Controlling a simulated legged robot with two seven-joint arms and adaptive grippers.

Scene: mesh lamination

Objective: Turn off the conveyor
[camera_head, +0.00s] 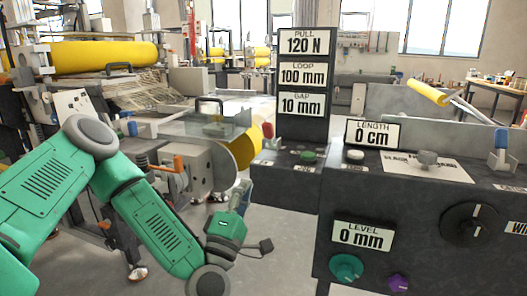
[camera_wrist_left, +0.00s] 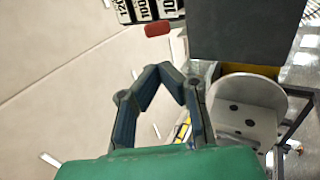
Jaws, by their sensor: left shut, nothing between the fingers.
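The control console (camera_head: 290,185) stands in the middle of the head view. On its left part are a red button (camera_head: 268,131) and a green button (camera_head: 308,156); a white button (camera_head: 354,155) is further right. My left gripper (camera_head: 243,190) is shut and empty, below and left of the red button and apart from the console. In the left wrist view, its fingers (camera_wrist_left: 164,72) are together, and a red piece (camera_wrist_left: 157,29) shows beyond them near the display signs. Which part is the conveyor I cannot tell for sure. My right gripper is not in view.
A sign column (camera_head: 304,75) rises behind the console. The console's front has a teal knob (camera_head: 346,267), a purple knob (camera_head: 397,282) and a black dial (camera_head: 471,223). A machine with a yellow roll (camera_head: 105,56) stands at the left. Grey floor is open below my gripper.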

